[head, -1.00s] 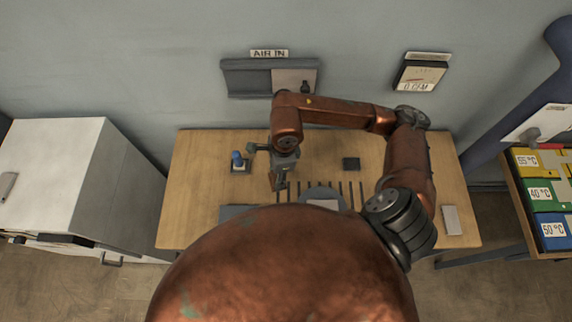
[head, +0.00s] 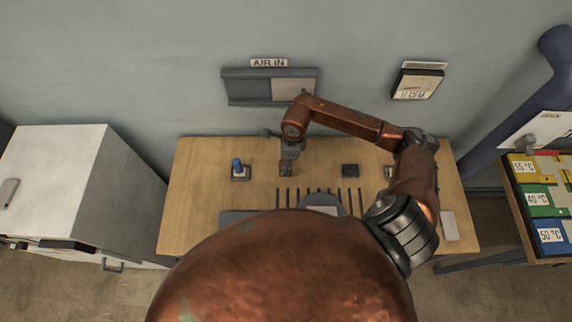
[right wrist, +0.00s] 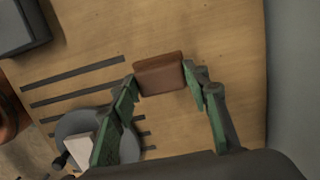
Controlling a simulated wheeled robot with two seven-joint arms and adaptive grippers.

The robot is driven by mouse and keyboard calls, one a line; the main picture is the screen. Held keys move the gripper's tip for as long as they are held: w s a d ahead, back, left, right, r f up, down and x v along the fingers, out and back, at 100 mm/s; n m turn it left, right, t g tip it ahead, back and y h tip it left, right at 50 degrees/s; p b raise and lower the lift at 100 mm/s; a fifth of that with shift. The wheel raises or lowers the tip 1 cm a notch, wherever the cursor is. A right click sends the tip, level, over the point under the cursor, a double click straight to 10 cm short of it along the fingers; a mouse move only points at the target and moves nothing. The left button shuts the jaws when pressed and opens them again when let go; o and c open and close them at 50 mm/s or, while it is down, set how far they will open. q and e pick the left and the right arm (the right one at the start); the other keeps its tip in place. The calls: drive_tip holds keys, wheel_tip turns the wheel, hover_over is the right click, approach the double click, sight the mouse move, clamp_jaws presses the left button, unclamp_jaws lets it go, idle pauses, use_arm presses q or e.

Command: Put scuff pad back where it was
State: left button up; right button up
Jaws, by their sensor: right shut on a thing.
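The scuff pad appears as a brown block (right wrist: 160,74) between the fingertips of my right gripper (right wrist: 160,80) in the right wrist view. The gripper is shut on it, with a green finger at each side. In the head view my right gripper (head: 288,162) points down over the back middle of the wooden table, and the brown pad (head: 286,171) shows small at its tips. I cannot tell whether the pad touches the table. My left gripper is not in view.
Dark strips (head: 318,191) lie on the table (head: 205,205) in front of the pad, beside a grey round part (head: 345,203). A wall panel (head: 245,88) is behind.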

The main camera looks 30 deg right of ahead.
drive_tip(key=shift+w+d+f, duration=0.35)
drive_tip(key=shift+w+f, duration=0.1)
drive_tip(key=shift+f, duration=0.25)
drive_tip(key=shift+f+p, duration=0.35)
drive_tip(key=shift+f, duration=1.15)
drive_tip(key=shift+f, duration=0.2)
drive_tip(key=o, duration=1.1)
drive_tip(key=shift+r, duration=0.15)
drive_tip(key=r, duration=0.4)
drive_tip(key=d+r, duration=0.1)
drive_tip(key=r, duration=0.3)
drive_tip(key=r+b, duration=0.1)
drive_tip(key=r, duration=0.3)
drive_tip(key=shift+s+d, duration=0.15)
drive_tip(key=shift+s, duration=0.2)
